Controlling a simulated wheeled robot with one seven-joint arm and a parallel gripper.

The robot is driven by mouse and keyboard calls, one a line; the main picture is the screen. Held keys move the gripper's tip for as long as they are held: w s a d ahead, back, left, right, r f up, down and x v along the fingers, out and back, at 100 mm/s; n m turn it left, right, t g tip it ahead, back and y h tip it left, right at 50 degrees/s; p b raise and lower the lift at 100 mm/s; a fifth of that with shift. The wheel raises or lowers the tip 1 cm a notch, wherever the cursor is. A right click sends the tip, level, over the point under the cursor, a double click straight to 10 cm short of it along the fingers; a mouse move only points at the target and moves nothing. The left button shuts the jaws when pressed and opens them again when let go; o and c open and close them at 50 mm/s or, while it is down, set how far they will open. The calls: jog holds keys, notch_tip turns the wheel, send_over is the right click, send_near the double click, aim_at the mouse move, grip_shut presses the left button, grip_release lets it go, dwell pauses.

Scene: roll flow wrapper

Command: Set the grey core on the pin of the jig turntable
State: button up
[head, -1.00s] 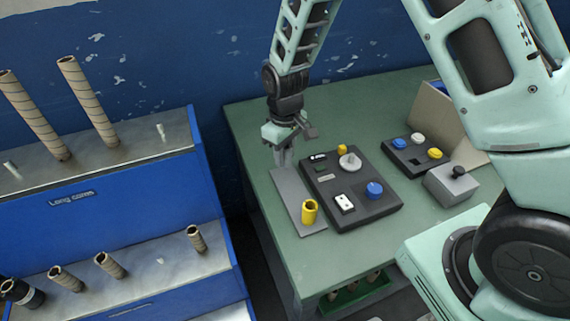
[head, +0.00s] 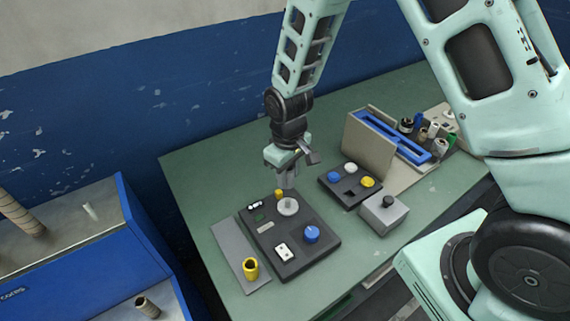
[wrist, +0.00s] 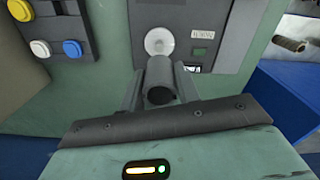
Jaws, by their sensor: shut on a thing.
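My gripper (head: 287,183) is shut on the grey core (wrist: 161,90), a short dark tube held between its two fingers in the wrist view. The jig turntable (head: 288,207) is a round pale disc on the dark panel (head: 268,228). The core is above or just behind the turntable in the head view; the gap between them is hard to judge. In the wrist view the turntable (wrist: 159,42) lies just beyond the core's end. I cannot make out the pin clearly.
A yellow core (head: 251,268) stands on the grey plate (head: 232,247) to the left. A button box (head: 349,184) and grey box (head: 384,213) stand right.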

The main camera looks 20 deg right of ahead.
jog(key=b, duration=0.4)
send_over(288, 199)
jog(key=shift+f, duration=2.5)
jog(key=shift+f, duration=0.15)
jog(key=shift+f, duration=0.25)
jog(key=shift+f, duration=0.1)
jog(key=shift+f+b, duration=0.35)
jog(key=shift+b, duration=0.05)
jog(key=shift+f, duration=0.35)
jog(key=shift+f+b, duration=0.7)
jog(key=shift+f, duration=0.05)
jog(key=shift+f, duration=0.2)
